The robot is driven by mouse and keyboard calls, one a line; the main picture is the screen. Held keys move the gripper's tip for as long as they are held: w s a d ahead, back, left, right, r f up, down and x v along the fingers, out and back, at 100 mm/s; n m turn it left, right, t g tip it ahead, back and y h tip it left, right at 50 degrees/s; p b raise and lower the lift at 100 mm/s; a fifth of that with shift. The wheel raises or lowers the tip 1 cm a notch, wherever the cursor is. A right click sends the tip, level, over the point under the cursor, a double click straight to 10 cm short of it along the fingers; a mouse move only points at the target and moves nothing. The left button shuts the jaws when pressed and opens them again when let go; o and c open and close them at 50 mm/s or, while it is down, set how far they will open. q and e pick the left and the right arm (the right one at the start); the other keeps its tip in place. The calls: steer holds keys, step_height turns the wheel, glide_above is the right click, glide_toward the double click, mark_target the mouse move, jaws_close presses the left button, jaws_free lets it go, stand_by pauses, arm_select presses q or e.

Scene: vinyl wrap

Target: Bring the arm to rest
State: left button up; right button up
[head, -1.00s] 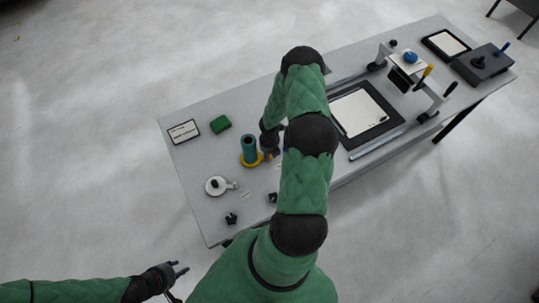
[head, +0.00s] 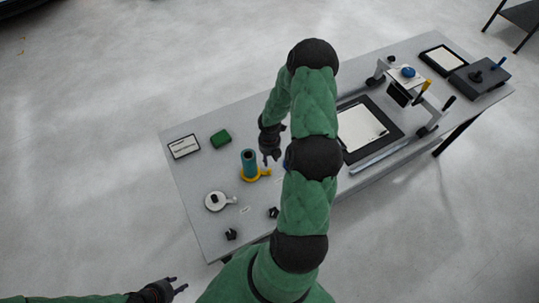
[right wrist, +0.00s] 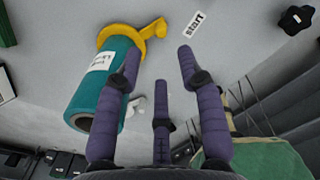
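My right gripper (head: 271,157) is over the table, just right of a teal roll (head: 248,160) standing on a yellow base with a handle (head: 262,172). In the right wrist view my right gripper (right wrist: 159,55) has its purple fingers spread, with nothing between them. My left gripper (head: 179,283) is off the table at the lower left, fingers apart and empty. My right forearm hides part of the table.
The table (head: 200,235) holds a white round tool (head: 216,201), black knobs (head: 231,234), a green block (head: 220,139) and a label card (head: 184,147). A framed white sheet (head: 362,131) and a press-like stand (head: 408,90) are to the right. Floor is clear at left.

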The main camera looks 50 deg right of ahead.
steer(key=shift+r, duration=0.9)
